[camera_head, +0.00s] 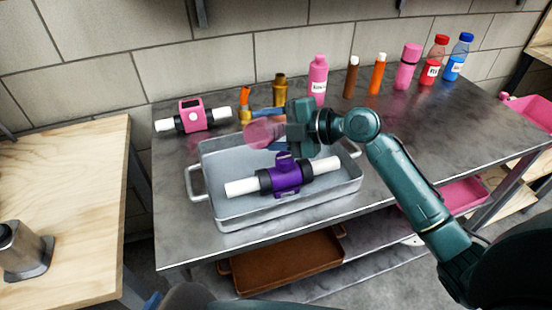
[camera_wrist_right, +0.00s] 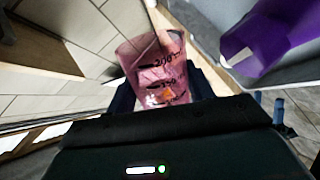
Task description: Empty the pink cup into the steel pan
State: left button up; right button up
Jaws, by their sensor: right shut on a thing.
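The pink cup (camera_head: 262,133) is see-through and held above the back part of the steel pan (camera_head: 232,213). My right gripper (camera_head: 284,134) is shut on it. In the right wrist view the cup (camera_wrist_right: 158,70) shows dark measuring marks and sits between the fingers; an orange spot shows low in it. I cannot tell how much it holds. The steel pan stands on the metal table and holds a purple clamp filter (camera_head: 287,175) with white pipe ends. The purple part also shows in the right wrist view (camera_wrist_right: 265,40). My left gripper is not in view.
A pink device on a white pipe (camera_head: 193,116) lies left of the pan. Several bottles, including a pink one (camera_head: 318,78) and a blue one (camera_head: 458,58), line the back of the metal table (camera_head: 180,235). A brown tray (camera_head: 285,265) is on the shelf below.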

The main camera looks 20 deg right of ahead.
pick_arm(q)
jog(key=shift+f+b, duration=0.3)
jog(key=shift+b, duration=0.1)
pick_arm(e)
jog(key=shift+w+d+f+m, duration=0.1)
jog(key=shift+w+f+m, duration=0.1)
jog(key=shift+m, duration=0.1)
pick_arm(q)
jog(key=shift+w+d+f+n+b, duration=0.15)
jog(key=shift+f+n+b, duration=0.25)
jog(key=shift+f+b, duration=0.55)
pick_arm(e)
jog(key=shift+w+d+r+m+g+y, duration=0.15)
jog(key=shift+w+d+m+g+y, duration=0.15)
jog(key=shift+m, duration=0.3)
jog(key=shift+w+d+r+m+g+y, duration=0.15)
jog(key=shift+w+d+m+y, duration=0.1)
jog(key=shift+m+y, duration=0.25)
dwell(0.5)
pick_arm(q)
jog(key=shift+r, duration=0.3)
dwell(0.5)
